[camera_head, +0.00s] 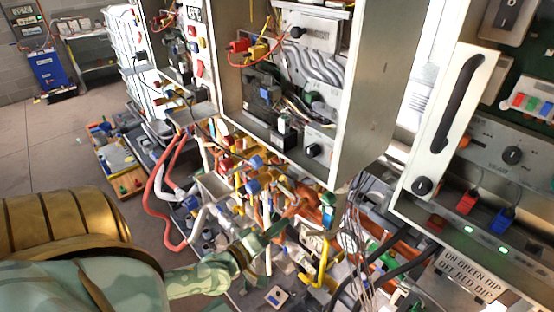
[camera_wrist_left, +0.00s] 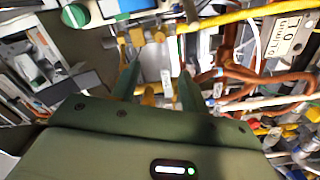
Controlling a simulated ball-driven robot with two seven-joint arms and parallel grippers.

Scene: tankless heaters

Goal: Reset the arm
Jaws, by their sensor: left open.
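My left arm, with a tan-gold cuff and a pale camouflage forearm, comes in from the lower left in the head view. My left gripper (camera_head: 272,236) is in front of a cluster of coloured pipes and valves (camera_head: 262,180). In the left wrist view my left gripper (camera_wrist_left: 160,78) shows two dark green fingers apart, with nothing seen held between them. Yellow fittings and a yellow pipe (camera_wrist_left: 235,17) lie beyond the fingertips. I cannot tell whether the fingers touch any of them. My right gripper is in neither view.
An open heater cabinet (camera_head: 355,110) hangs above the pipes. A control panel with a black handle (camera_head: 460,100) stands at the right. Loose wires and black hoses (camera_head: 385,255) crowd the lower right. Open floor (camera_head: 60,150) is at the left.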

